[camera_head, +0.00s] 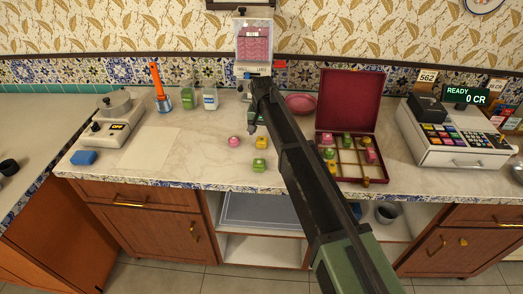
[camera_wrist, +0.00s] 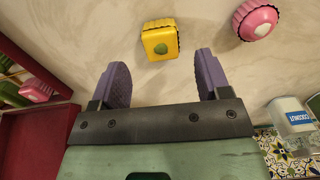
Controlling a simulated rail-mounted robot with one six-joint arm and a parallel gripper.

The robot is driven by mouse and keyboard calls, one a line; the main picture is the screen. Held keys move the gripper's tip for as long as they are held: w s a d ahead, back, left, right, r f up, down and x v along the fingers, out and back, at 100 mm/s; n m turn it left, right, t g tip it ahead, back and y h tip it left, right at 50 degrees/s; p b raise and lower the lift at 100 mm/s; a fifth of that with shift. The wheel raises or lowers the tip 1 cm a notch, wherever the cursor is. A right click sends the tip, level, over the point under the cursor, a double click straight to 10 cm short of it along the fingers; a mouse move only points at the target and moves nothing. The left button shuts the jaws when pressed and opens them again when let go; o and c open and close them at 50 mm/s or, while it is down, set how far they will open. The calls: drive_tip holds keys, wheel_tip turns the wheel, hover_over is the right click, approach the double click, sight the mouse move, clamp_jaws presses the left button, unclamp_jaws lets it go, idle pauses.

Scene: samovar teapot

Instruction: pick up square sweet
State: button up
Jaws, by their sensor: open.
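A yellow square sweet (camera_wrist: 160,40) with a green mark on top and a dark wavy edge lies on the counter. In the wrist view it is just beyond my open, empty fingers, near the middle of the gap. My gripper (camera_wrist: 161,80) is apart from it. In the head view the yellow sweet (camera_head: 262,142) lies a little in front of my gripper (camera_head: 253,120), which is partly hidden by my arm.
An open dark red box (camera_head: 347,100) with several sweets in compartments stands right of my arm. A pink plate (camera_head: 300,104), glass jars (camera_head: 210,97) and a dispenser (camera_head: 254,42) stand behind. A scale (camera_head: 113,118) is left, a cash register (camera_head: 456,133) right.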

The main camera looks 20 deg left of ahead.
sight(262, 139)
wheel_tip(262, 139, down, 5)
drive_tip(key=b, duration=0.5)
drive_tip(key=shift+f, duration=0.2)
drive_tip(key=shift+r, duration=0.25)
drive_tip(key=c, duration=1)
drive_tip(key=shift+r, duration=0.15)
wheel_tip(262, 139, up, 20)
drive_tip(key=p, duration=2)
